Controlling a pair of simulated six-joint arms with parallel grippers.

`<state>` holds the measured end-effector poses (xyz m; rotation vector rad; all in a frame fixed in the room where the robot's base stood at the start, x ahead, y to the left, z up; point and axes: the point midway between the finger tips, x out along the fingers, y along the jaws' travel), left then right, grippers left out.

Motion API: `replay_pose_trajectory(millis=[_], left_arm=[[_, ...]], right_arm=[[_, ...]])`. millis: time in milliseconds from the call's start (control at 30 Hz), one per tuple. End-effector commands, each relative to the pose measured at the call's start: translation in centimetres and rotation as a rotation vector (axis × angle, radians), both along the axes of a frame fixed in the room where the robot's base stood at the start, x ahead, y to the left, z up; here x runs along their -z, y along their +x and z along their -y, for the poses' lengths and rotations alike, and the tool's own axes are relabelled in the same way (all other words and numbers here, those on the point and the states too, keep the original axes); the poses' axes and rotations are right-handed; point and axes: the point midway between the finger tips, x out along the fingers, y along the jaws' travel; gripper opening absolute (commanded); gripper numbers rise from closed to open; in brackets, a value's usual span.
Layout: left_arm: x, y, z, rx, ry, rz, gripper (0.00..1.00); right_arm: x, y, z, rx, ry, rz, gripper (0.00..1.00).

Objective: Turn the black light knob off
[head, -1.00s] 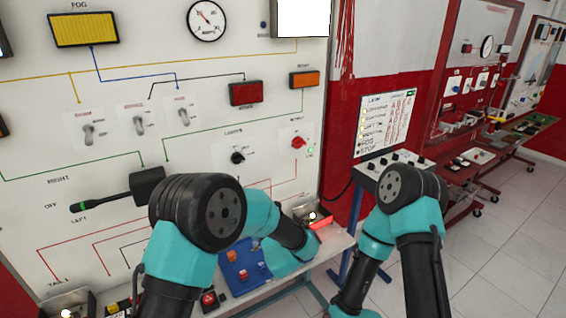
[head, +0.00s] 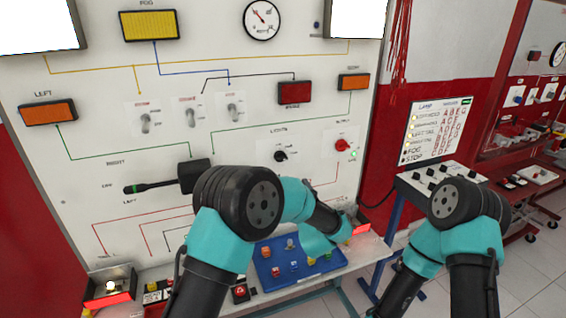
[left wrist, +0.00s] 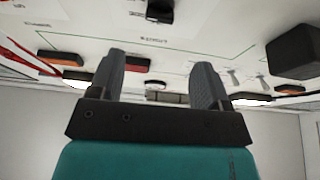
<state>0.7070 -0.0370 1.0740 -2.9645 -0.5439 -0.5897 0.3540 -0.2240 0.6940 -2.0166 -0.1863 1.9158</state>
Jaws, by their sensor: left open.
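The black light knob (head: 281,156) is on the white panel, just below a small label and left of a red knob (head: 341,145). In the left wrist view, a black knob (left wrist: 160,10) shows at the top edge, beyond the fingertips. My left gripper (left wrist: 160,62) is open with nothing between its fingers, apart from the knob. In the head view the left arm reaches in front of the panel below the knob, and its gripper is hidden or unclear. My right arm is at the right; its gripper is not visible.
A black turn-signal lever (head: 168,182) sticks out of the panel left of the knob. Three toggle switches (head: 190,117) sit above. A blue tray (head: 298,268) with small parts lies on the shelf below. A lamp control board (head: 436,128) stands to the right.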

Motion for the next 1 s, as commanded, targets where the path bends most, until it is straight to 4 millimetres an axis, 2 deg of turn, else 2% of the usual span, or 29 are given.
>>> replay_pose_trajectory(millis=[400,600,800,1000], left_arm=[[-2.8,6.2,-2.4,-0.001,-0.002,0.002,0.71],[-3.8,8.7,-3.3,-0.001,-0.001,0.000,0.71],[-4.3,9.7,-3.6,0.001,-0.001,0.000,0.71],[-4.3,9.7,-3.6,0.001,-0.001,0.000,0.71]], right_arm=[[0.0,0.0,0.0,0.000,0.000,0.000,0.00],[0.0,0.0,0.0,0.000,0.000,0.000,0.00],[0.0,0.0,0.0,0.000,0.000,0.000,0.00],[0.0,0.0,0.0,0.000,0.000,0.000,0.00]])
